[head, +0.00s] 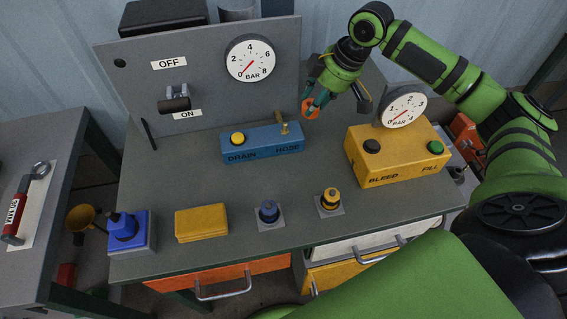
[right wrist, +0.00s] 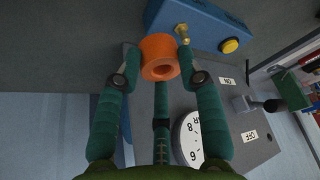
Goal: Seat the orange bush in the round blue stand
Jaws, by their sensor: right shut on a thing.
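The orange bush (head: 310,109) is a short thick ring. My right gripper (head: 314,102) is shut on it and holds it in front of the grey back panel, to the right of the blue drain box. In the right wrist view the bush (right wrist: 161,57) sits between the green fingers (right wrist: 160,65), its hole showing. The round blue stand (head: 268,212) is on a grey square plate near the bench's front edge, with a dark peg on top. The bush is well apart from it. My left gripper is not in view.
A yellow-ringed stand (head: 330,200) is right of the blue one. A yellow block (head: 202,223) and a square blue stand (head: 124,229) are to the left. The blue drain box (head: 262,143) with a brass fitting and the yellow bleed box (head: 397,158) with a gauge stand behind.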

